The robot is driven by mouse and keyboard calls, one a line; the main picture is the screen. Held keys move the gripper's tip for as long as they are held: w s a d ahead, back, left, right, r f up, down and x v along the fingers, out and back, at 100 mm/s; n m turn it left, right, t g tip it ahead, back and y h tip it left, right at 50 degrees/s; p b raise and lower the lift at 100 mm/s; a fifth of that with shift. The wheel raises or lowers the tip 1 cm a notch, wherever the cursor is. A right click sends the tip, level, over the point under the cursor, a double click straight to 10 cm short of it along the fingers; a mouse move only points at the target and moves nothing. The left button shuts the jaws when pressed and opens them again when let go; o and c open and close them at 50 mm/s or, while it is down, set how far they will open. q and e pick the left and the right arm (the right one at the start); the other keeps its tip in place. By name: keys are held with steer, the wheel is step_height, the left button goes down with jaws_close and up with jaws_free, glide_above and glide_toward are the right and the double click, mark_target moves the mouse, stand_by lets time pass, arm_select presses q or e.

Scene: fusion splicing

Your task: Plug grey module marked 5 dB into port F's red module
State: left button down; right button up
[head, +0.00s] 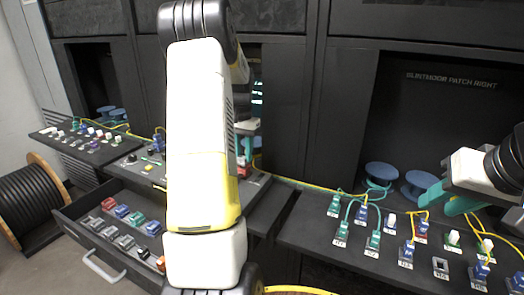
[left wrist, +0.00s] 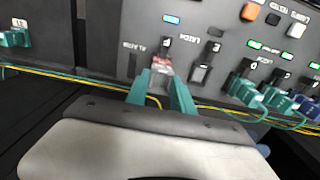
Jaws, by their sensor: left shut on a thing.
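My left gripper (left wrist: 162,84) shows in the left wrist view with its teal fingers closed around a small grey piece. A red module (left wrist: 162,66) with a pale label sits at the fingertips, against the dark panel.
An open drawer (head: 73,231) at lower left holds red, blue, teal and grey modules. The right shelf (head: 310,236) carries several cabled teal and blue modules. Green and yellow cables (left wrist: 60,75) run below the panel beside my left fingers. Cabled teal modules (left wrist: 243,90) stand to their right.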

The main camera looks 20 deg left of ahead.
arm_select(q)
steer(key=shift+f, duration=0.5)
stand_by(0.6)
steer(key=c, duration=1)
jaws_free()
step_height(320, 180, up, 8)
steer(key=shift+f, duration=0.1)
